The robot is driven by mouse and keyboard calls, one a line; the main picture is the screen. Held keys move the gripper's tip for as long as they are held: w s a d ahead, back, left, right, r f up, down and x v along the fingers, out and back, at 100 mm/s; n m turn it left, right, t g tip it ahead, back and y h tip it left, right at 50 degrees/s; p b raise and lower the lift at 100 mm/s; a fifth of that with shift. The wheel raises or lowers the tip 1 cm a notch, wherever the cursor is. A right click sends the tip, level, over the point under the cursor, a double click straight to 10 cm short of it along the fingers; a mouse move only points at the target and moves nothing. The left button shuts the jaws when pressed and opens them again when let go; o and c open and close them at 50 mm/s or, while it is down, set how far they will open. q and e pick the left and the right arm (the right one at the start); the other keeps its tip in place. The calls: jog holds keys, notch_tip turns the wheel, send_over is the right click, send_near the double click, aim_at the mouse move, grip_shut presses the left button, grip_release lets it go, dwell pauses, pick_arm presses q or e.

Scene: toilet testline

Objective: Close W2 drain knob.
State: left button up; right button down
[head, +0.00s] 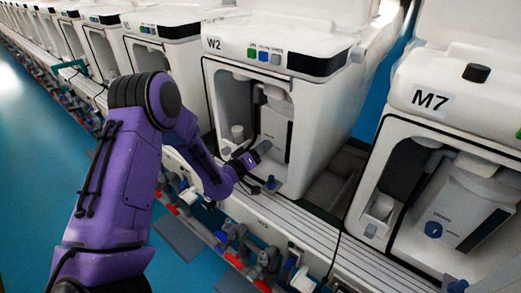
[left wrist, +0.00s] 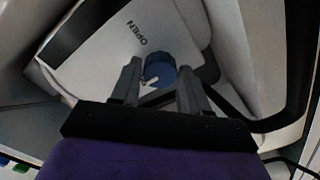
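The W2 unit (head: 222,70) is a white cabinet with its front bay open and a grey-white tank (head: 275,120) inside. My left gripper (head: 262,148) reaches into this bay, close to the tank front. In the left wrist view, the blue drain knob (left wrist: 160,68) sits on a white panel marked OPEN, with a white pointer mark at its lower left. The left fingers (left wrist: 159,78) are apart, one on each side of the knob; I cannot tell whether they touch it. In the head view the knob is hidden by the gripper. My right gripper is not in view.
The M7 unit (head: 405,85) stands at the right with its own blue knob (head: 433,229). A ribbed white ledge (head: 310,228) runs along the front, with pipes and blue and red valves (head: 240,245) below it. More white units recede to the left beside blue floor.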

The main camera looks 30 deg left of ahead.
pick_arm(q)
jog(key=shift+o, duration=1.2)
jog(key=s, duration=1)
jog(key=shift+s+a, duration=0.3)
jog(key=shift+a, duration=0.15)
jog(key=shift+f, duration=0.1)
